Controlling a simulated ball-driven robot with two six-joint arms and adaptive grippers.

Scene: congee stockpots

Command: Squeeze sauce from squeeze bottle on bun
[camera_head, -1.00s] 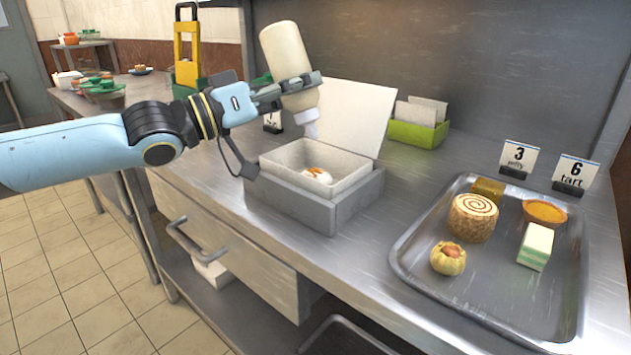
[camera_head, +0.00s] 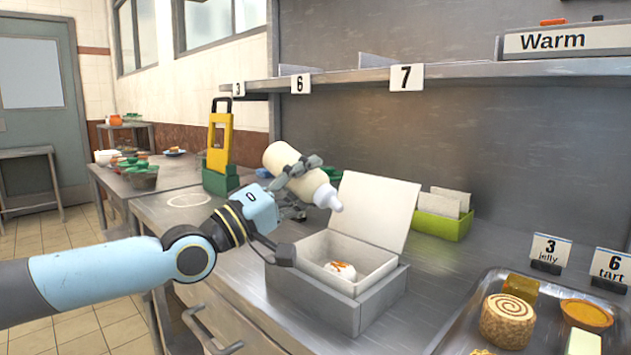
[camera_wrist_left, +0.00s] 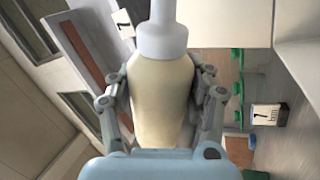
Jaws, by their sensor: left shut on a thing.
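My left gripper (camera_head: 297,172) is shut on a cream squeeze bottle (camera_head: 286,163) with a pale nozzle. The bottle is tilted, its nozzle pointing right and slightly down, above and behind the open box. In the left wrist view the bottle (camera_wrist_left: 165,95) sits between the two fingers. The bun (camera_head: 341,270), white with orange-brown sauce on top, lies inside the white box (camera_head: 378,262), whose lid stands open at the back. The box sits in a grey holder (camera_head: 330,306) on the steel counter. My right gripper is not in view.
A metal tray (camera_head: 460,330) with several pastries is at the right, near number cards (camera_head: 549,250). A green holder with white cards (camera_head: 441,226) stands behind the box. A yellow and green grater-like stand (camera_head: 219,150) is at the back left. A shelf (camera_head: 460,75) runs above.

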